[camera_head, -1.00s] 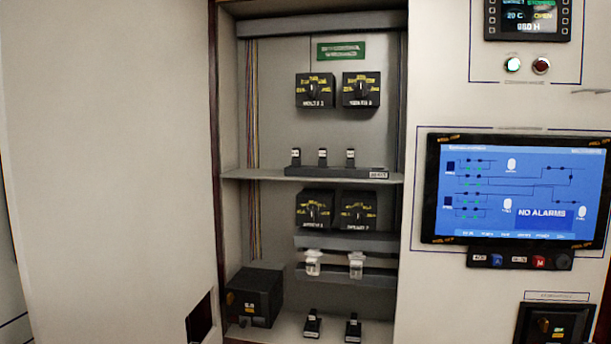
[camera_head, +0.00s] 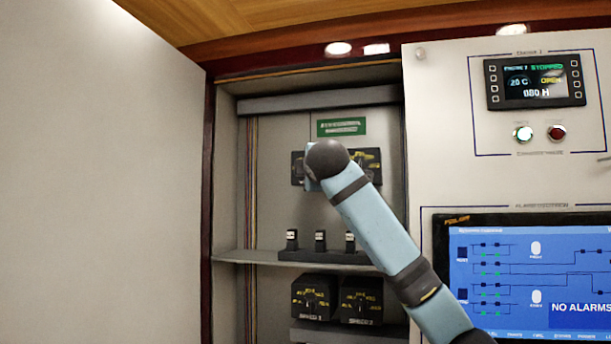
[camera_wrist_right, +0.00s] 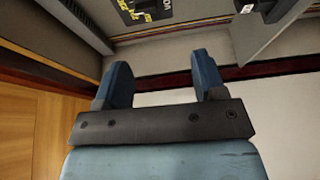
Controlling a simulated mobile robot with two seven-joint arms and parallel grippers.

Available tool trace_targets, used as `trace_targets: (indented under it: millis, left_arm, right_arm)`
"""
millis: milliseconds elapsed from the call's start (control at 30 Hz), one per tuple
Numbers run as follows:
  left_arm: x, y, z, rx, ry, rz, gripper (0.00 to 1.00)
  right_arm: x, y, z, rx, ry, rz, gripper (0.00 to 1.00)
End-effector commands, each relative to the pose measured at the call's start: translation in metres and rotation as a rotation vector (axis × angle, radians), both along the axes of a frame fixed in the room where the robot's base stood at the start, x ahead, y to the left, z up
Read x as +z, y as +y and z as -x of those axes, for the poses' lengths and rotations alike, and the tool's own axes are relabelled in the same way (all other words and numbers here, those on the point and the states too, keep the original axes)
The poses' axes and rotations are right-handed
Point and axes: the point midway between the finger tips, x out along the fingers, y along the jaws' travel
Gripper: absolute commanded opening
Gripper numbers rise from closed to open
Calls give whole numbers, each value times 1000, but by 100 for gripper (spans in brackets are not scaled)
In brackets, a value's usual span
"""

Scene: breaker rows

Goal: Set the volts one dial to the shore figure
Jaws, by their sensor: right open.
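The volts one dial (camera_head: 297,168) is a black square box in the upper bay of the open cabinet. In the head view my right arm covers most of it, and only its left edge shows; its pointer is hidden. My right gripper (camera_wrist_right: 162,82) is open, with nothing between its blue fingers. In the head view only a small piece of it (camera_head: 311,181) shows beside the dark wrist, in front of the dial. A black dial face with yellow markings (camera_wrist_right: 145,10) shows at the wrist view's top edge, beyond the fingers; its number is cut off. My left gripper is not in view.
A second black dial (camera_head: 371,162) stands right of the arm, partly covered. A shelf (camera_head: 300,259) with several small switches (camera_head: 320,240) lies below, above two more dials (camera_head: 314,298). The cabinet's dark wooden left edge (camera_head: 208,200) and a screen (camera_head: 530,275) flank the bay.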

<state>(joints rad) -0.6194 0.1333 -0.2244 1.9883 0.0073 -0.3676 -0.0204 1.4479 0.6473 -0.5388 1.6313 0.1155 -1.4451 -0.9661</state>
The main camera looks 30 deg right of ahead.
Motion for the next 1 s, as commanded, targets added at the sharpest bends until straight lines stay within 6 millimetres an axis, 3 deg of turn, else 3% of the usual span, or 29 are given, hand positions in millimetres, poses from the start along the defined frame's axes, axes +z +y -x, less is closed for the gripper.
trace_targets:
  millis: [100,267,700,1000]
  left_arm:
    - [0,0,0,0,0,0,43]
    - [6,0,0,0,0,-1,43]
    - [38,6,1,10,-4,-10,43]
    - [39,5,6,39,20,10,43]
  right_arm:
    - [18,-7,9,-21,-6,11,64]
    - [21,-14,-2,-24,-3,11,64]
    - [23,-54,-81,-23,-4,10,64]
    - [20,-69,-110,-22,-6,10,64]
